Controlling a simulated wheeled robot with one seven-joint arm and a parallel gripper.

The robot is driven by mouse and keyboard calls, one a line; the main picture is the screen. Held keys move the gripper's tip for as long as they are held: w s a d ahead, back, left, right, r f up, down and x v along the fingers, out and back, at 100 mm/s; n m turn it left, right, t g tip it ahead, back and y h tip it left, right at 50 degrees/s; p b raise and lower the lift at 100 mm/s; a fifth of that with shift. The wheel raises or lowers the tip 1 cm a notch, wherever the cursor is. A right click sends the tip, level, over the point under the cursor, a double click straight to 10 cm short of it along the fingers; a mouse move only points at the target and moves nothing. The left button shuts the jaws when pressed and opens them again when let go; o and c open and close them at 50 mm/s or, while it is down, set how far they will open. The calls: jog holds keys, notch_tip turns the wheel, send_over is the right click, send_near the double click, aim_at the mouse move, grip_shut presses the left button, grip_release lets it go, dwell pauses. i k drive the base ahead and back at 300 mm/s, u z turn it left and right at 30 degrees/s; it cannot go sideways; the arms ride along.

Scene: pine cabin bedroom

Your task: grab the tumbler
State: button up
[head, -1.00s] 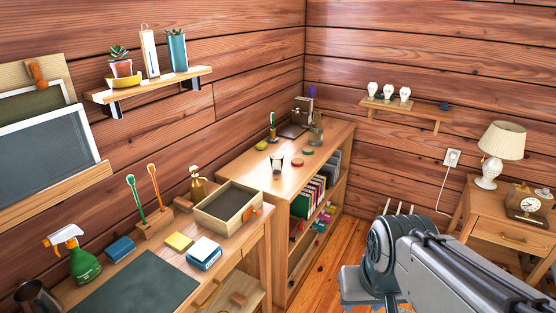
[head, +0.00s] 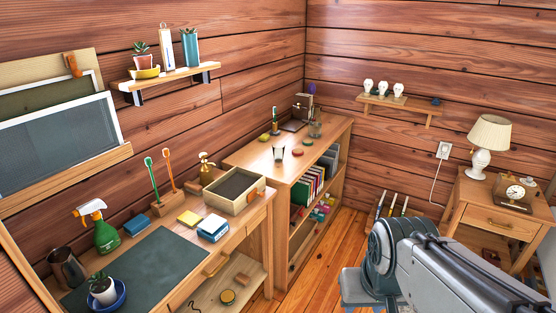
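A small clear tumbler (head: 279,153) stands upright on top of the bookcase (head: 250,156), near its front left part. A second glass-like vessel (head: 315,129) stands farther back on the same top; it is too small to tell its kind. My arm reaches in from the lower right, over the floor, well apart from the bookcase. My gripper's fingers do not show, so nothing can be told of what they hold.
A desk (head: 232,240) at the left holds a wooden tray (head: 262,183), a green spray bottle (head: 105,232) and a potted plant (head: 103,290). A nightstand (head: 489,216) stands at the right. Some floor (head: 325,245) is clear beside the bookcase.

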aim_at(279, 153)
jog(key=z, duration=0.8)
jog(key=i, duration=1.95)
jog(key=u, duration=0.9)
jog(key=i, duration=0.85)
jog(key=u, duration=1.2)
jog(key=i, duration=0.25)
jog(key=u, duration=0.1)
